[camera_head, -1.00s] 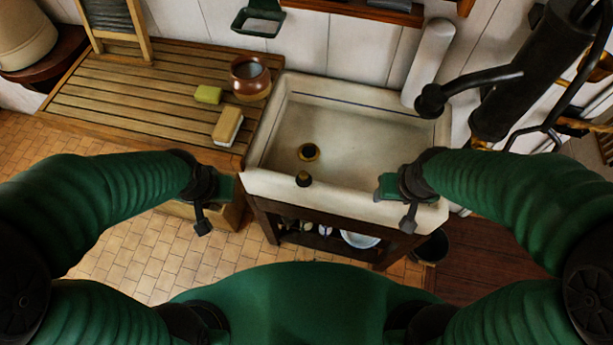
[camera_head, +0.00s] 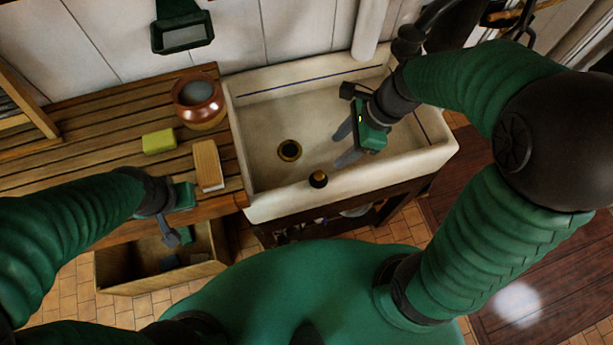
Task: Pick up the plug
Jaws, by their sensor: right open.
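The plug (camera_head: 318,179), small and dark with a brassy tint, sits on the front rim of the white sink (camera_head: 270,207). The brass-ringed drain (camera_head: 289,150) is in the basin floor behind it. My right gripper (camera_head: 345,144) is over the right part of the basin, its two grey fingers spread apart and pointing left. It is empty, up and to the right of the plug and apart from it. My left gripper (camera_head: 175,236) hangs by the wooden counter's front edge, left of the sink; its finger opening does not show clearly.
On the slatted counter (camera_head: 100,135) are a copper pot (camera_head: 199,101), a green soap block (camera_head: 158,141) and a wooden brush (camera_head: 208,165). An open wooden box (camera_head: 150,283) is below. Pipework (camera_head: 408,42) stands behind the sink's right end.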

